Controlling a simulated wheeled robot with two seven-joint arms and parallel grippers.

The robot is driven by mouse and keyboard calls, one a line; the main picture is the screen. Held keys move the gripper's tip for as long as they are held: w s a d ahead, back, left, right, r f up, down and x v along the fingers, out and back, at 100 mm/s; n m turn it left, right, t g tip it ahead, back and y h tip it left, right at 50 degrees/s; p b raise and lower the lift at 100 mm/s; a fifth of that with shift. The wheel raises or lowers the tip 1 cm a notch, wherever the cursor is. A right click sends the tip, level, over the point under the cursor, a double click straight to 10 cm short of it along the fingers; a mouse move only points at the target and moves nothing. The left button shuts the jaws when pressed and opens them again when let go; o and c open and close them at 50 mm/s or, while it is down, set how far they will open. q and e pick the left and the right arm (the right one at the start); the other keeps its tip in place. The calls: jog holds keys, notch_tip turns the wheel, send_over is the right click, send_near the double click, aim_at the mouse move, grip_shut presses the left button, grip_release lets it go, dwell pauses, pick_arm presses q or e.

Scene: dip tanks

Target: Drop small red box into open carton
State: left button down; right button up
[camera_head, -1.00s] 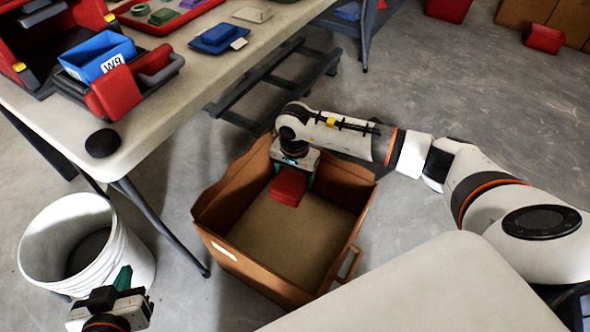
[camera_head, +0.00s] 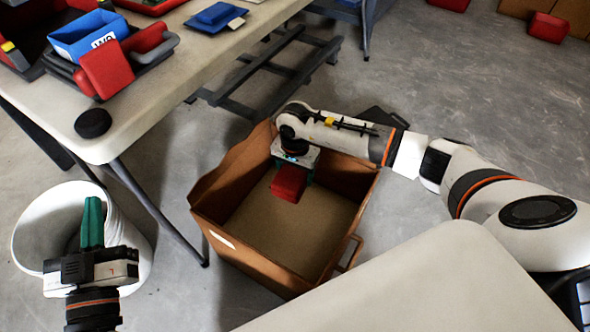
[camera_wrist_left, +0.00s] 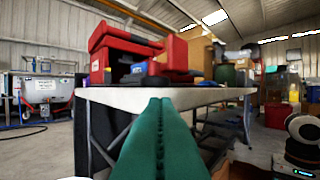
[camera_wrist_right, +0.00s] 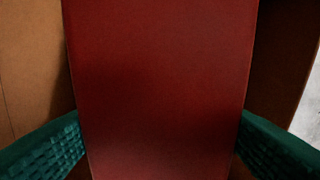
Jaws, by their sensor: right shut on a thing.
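The small red box (camera_head: 289,183) is held by my right gripper (camera_head: 291,176), over the open carton (camera_head: 229,257). The carton is brown, stands on the floor with its top open, and its visible floor is bare. In the right wrist view the red box (camera_wrist_right: 160,90) fills the middle, with a green finger at each side; the box hides much of the carton. I cannot tell the exact height of the box above the carton floor. My left gripper (camera_head: 92,222) is over the white bucket, fingers pressed together; in the left wrist view its green fingers (camera_wrist_left: 159,130) touch and hold nothing.
A table (camera_head: 170,75) at upper left bears a blue bin (camera_head: 88,36), red items and a black round thing (camera_head: 93,123). The white bucket (camera_head: 135,215) stands below it. A pale surface (camera_head: 430,290) is at lower right. Open floor lies at upper right.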

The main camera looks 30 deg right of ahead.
aim_at(295, 169)
pick_arm(q)
jog(key=shift+s+d+r+t+h+b, duration=0.15)
jog(key=shift+s+r+t+h, duration=0.1)
jog(key=shift+r+t, duration=0.4)
jog(key=shift+s+r+t+h+b, duration=0.2)
jog(key=shift+r+t, duration=0.25)
jog(key=shift+r, duration=0.4)
pick_arm(e)
jog(key=shift+f, duration=0.6)
jog(key=o, duration=1.2)
notch_tip(295, 169, up, 6)
jog(key=shift+f+p, duration=0.25)
jog(key=shift+p, duration=0.7)
notch_tip(295, 169, up, 5)
jog(key=shift+r+p, duration=0.15)
jog(key=shift+p, duration=0.45)
pick_arm(q)
notch_tip(295, 169, down, 11)
jog(key=a+g+y, duration=0.2)
jog(key=g+y, duration=0.1)
jog(key=g, duration=0.5)
jog(key=shift+s+f, duration=0.2)
jog(key=shift+s, duration=0.05)
pick_arm(e)
jog(key=shift+r, duration=0.6)
pick_arm(q)
jog(key=shift+s, duration=0.1)
